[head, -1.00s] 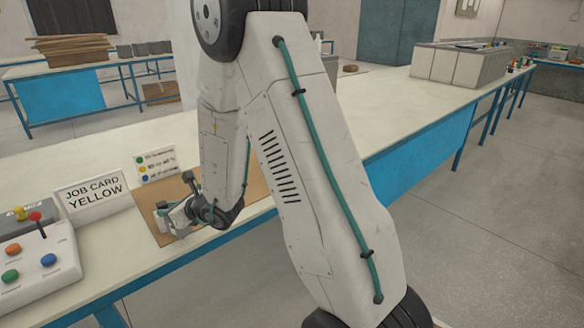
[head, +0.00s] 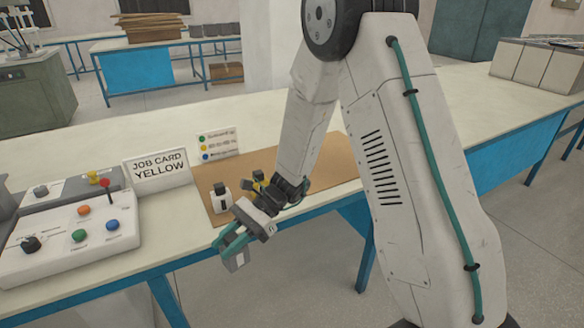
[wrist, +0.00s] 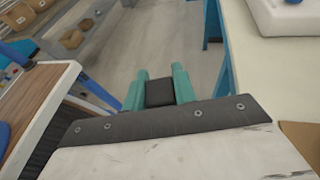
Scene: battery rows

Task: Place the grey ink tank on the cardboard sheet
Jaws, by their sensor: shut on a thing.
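My gripper (head: 232,246) has teal fingers shut on a grey block, which looks like the grey ink tank (head: 237,262). In the wrist view the block (wrist: 160,92) shows as a dark piece between the two fingers. The gripper is out past the table's front edge, with floor behind it in the wrist view. The brown cardboard sheet (head: 325,160) lies on the table behind the gripper, and its corner shows in the wrist view (wrist: 301,138). My arm hides part of the sheet.
A white block with a dark top (head: 221,201) and a small yellow item (head: 258,178) are on the sheet. A job card reading YELLOW (head: 158,167), a legend card (head: 217,144) and a button panel (head: 70,240) stand to the left. The table behind the sheet is clear.

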